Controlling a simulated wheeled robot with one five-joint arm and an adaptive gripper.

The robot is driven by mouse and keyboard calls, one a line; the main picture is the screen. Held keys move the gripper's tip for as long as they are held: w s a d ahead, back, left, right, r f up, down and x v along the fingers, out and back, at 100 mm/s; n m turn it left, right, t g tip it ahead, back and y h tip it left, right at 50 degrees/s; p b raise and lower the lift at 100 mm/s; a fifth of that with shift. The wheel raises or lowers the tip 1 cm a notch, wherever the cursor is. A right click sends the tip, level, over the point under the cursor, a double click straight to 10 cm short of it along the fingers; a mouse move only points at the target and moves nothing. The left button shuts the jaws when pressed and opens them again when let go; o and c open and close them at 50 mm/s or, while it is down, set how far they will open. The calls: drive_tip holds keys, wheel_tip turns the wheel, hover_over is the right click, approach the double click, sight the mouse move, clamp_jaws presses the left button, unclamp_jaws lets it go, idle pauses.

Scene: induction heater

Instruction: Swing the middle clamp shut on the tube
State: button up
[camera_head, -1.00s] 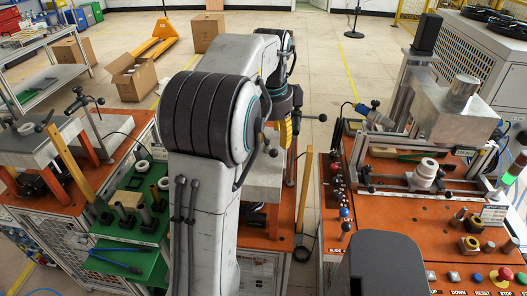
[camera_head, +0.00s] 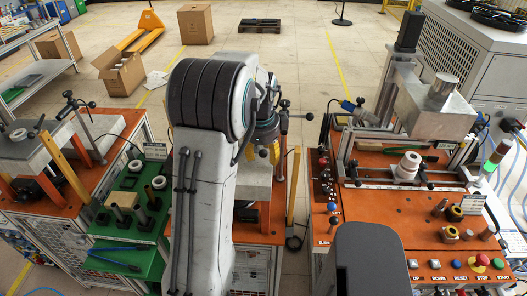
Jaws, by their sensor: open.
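My arm (camera_head: 205,200) rises through the middle of the view and ends in my gripper (camera_head: 274,153), at its far right side. The gripper points down beside the middle stand; only part of it shows, with a yellow piece at its lower end. The middle clamp is mostly hidden behind my arm and gripper. A dark handle with a ball end (camera_head: 309,117) sticks out just right of the gripper and appears to belong to that stand. The tube in the middle clamp cannot be made out. I cannot tell whether gripper and clamp touch.
The left stand (camera_head: 30,155) carries another clamp with a ball-ended handle (camera_head: 68,95). A green tray (camera_head: 150,170) holds posts and white rings. The right orange bench (camera_head: 400,215) carries a metal machine and push buttons. A narrow floor gap separates the middle stand and right bench.

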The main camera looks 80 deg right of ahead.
drive_tip(key=shift+o, duration=0.3)
clamp_jaws()
idle(0.3)
